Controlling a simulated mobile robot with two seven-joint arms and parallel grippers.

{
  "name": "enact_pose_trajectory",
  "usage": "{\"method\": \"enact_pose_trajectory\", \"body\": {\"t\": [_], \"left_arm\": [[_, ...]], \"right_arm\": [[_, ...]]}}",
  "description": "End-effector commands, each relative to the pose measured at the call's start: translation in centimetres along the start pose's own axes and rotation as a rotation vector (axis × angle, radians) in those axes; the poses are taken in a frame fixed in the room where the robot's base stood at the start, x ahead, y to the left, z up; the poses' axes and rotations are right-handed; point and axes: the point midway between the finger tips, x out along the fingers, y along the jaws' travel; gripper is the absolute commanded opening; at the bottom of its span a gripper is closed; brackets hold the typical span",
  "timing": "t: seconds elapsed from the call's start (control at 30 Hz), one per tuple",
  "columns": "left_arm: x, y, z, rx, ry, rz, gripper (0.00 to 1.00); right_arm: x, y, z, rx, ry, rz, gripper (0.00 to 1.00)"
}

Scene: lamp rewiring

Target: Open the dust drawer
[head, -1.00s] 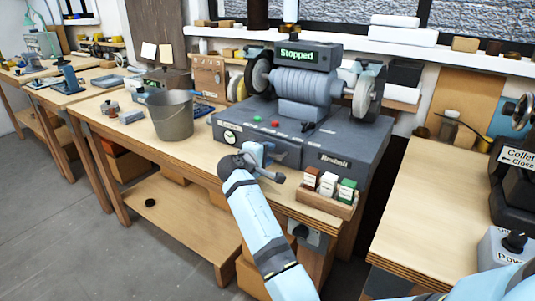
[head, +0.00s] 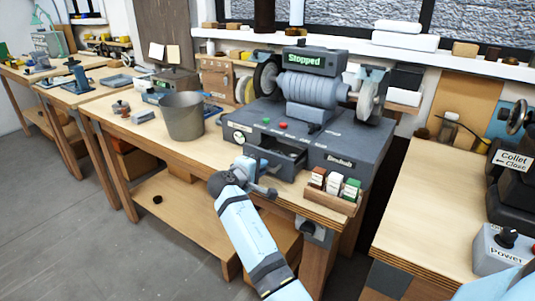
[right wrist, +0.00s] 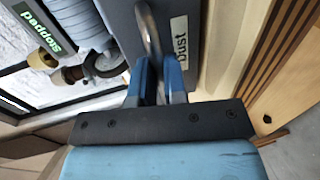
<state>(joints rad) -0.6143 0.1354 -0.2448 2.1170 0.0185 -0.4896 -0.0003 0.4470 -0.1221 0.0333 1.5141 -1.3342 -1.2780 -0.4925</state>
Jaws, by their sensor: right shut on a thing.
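The grey dust drawer (head: 284,158) of the polishing machine (head: 320,140) stands partly pulled out, and its dark inside shows in the head view. In the right wrist view its grey front carries a "Dust" label (right wrist: 180,44) and a metal loop handle (right wrist: 148,32). My right gripper (head: 256,170) is at the drawer front. In the right wrist view its blue fingers (right wrist: 160,72) are shut on the handle. The gripper hides much of the drawer front in the head view. My left gripper is not in view.
The machine's display (head: 304,60) reads "Stopped". A grey bucket (head: 182,118) stands left of the machine. A wooden rack of small boxes (head: 332,195) sits at the bench's front edge, right of the drawer. Another bench (head: 430,200) is at the right.

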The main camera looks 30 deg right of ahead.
Motion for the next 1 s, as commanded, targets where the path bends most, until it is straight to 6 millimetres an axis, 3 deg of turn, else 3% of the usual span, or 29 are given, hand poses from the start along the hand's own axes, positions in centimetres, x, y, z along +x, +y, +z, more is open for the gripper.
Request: {"method": "enact_pose_trajectory", "body": {"t": [0.17, 0.5, 0.53, 0.6, 1.0], "left_arm": [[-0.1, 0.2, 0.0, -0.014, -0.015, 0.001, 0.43], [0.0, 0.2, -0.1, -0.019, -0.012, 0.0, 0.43], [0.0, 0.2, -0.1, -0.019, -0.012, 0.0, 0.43], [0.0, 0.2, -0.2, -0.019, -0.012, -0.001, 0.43], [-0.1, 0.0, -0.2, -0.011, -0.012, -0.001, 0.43]], "right_arm": [[-2.4, -0.2, 0.0, 0.001, 0.0, 0.003, 0.0], [-2.6, -0.3, 0.0, 0.002, 0.0, 0.004, 0.0], [-2.6, -0.3, 0.0, 0.002, 0.0, 0.004, 0.19], [-2.6, -0.3, 0.0, 0.002, 0.0, 0.004, 0.35], [-2.6, -0.3, 0.0, 0.002, 0.0, 0.004, 0.37]]}}
